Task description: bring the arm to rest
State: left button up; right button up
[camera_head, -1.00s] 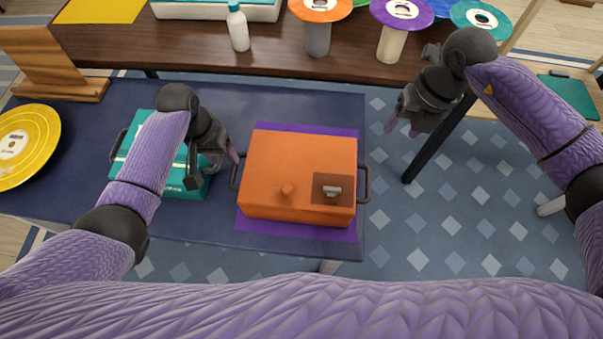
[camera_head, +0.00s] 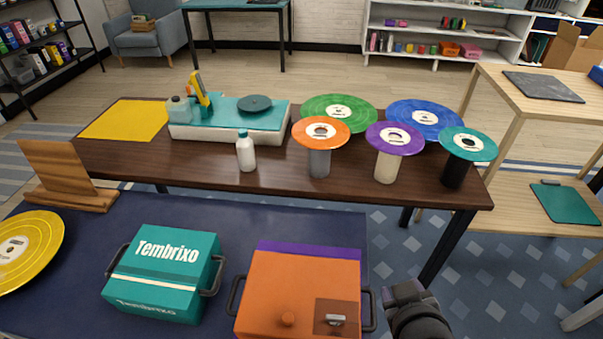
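Part of my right arm (camera_head: 417,312) shows at the bottom edge, just right of the orange case; its fingers cannot be made out clearly. My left arm and gripper are out of view. The orange case (camera_head: 300,284) with dark side handles sits on a purple mat (camera_head: 310,247) on the dark blue table. The teal Tembrixo case (camera_head: 165,270) stands to its left, with nothing touching it.
A yellow record (camera_head: 40,245) and wooden stand (camera_head: 62,180) are at the left. Behind, a brown table (camera_head: 250,184) holds a turntable (camera_head: 225,118), a white bottle (camera_head: 246,152) and several colored records on pedestals. Wooden shelving (camera_head: 530,105) stands at right.

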jog(key=s+a+f+m+g+y, duration=0.1)
jog(key=s+f+g, duration=0.25)
jog(key=s, duration=0.35)
jog(key=s+f+g+y, duration=0.1)
jog(key=s+f+g, duration=0.25)
jog(key=s, duration=0.25)
notch_tip(320, 180, down, 15)
jog(key=s+g, duration=0.2)
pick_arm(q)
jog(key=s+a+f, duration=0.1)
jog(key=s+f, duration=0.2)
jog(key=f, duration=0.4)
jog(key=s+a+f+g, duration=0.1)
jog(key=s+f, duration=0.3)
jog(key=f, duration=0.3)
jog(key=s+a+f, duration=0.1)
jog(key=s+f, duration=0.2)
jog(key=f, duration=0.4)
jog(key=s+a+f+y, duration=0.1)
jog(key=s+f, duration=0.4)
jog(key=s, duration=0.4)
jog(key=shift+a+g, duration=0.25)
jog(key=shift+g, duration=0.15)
pick_arm(e)
jog(key=s+d+f, duration=0.3)
jog(key=s+f, duration=0.9)
jog(key=s, duration=0.1)
jog(key=shift+s+d+g+h, duration=0.15)
jog(key=shift+s+g+h, duration=0.15)
jog(key=shift+g+h, duration=0.1)
